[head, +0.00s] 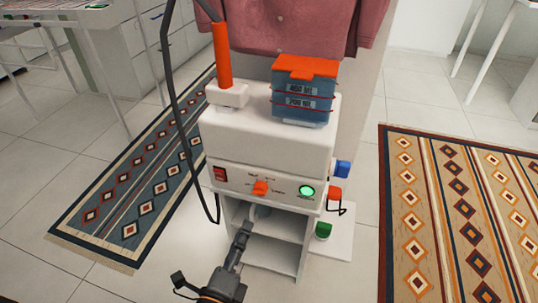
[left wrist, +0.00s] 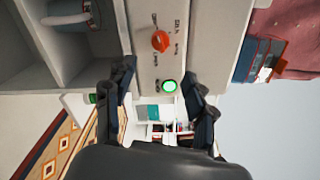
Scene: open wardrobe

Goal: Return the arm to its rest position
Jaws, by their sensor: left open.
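My left gripper (left wrist: 160,95) is open and empty, with its two dark fingers spread apart in the left wrist view. In the head view my left gripper (head: 212,268) is at the bottom, in front of the lower part of a white appliance (head: 265,135). The appliance's front panel has an orange knob (head: 261,188), a red switch (head: 219,173) and a lit green button (head: 307,191). The knob also shows in the left wrist view (left wrist: 160,41), and the green button (left wrist: 169,86) appears between the fingers, with no visible contact. My right gripper is not in view.
A blue tank with an orange cap (head: 305,68) and an orange handle (head: 222,55) with a dark hose stand on the appliance. Open shelves (head: 275,228) are below. A pink garment (head: 290,22) hangs behind. Patterned rugs (head: 460,210) lie on both sides.

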